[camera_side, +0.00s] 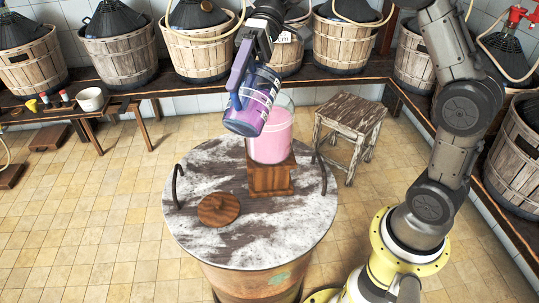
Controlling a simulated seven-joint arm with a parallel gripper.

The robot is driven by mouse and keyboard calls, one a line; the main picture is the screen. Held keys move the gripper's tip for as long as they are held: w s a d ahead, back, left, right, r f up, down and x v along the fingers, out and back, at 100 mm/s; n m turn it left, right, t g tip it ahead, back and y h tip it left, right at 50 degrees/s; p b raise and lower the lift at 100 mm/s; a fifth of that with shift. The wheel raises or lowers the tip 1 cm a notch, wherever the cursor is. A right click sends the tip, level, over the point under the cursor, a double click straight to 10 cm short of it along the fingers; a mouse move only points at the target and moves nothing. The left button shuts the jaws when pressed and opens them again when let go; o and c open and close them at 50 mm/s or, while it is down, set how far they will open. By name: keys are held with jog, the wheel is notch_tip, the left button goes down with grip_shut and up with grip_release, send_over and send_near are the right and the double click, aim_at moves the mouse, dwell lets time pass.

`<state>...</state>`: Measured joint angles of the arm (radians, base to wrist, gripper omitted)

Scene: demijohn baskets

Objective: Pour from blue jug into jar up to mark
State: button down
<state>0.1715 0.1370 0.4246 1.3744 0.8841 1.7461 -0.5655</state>
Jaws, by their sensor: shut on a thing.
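The blue jug (252,103) is tilted, with its lower end toward the lower left. It is see-through, has white markings and looks purple-pink inside. My gripper (241,68) is shut on the jug at its handle side and holds it in the air. The clear jar (272,142) stands upright behind the jug in this view and holds pink liquid to well up its wall. The jug hides the jar's upper left part. I cannot make out the mark on the jar, or any stream between jug and jar.
The jar stands on a wooden block (271,181) on a round worn barrel top (215,245) with two dark hooks. A round wooden lid (219,209) lies at front left. A wooden stool (349,115) stands behind. Basketed demijohns (117,50) line the wall benches.

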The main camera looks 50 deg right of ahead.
jog(key=shift+r, duration=0.15)
dwell(0.5)
jog(key=shift+d+r+y, duration=0.2)
jog(key=shift+y, duration=0.1)
jog(key=shift+w+d+r+g+y, duration=0.2)
jog(key=shift+d+r+g+y, duration=0.1)
jog(key=shift+d+r+y, duration=0.25)
dwell(6.5)
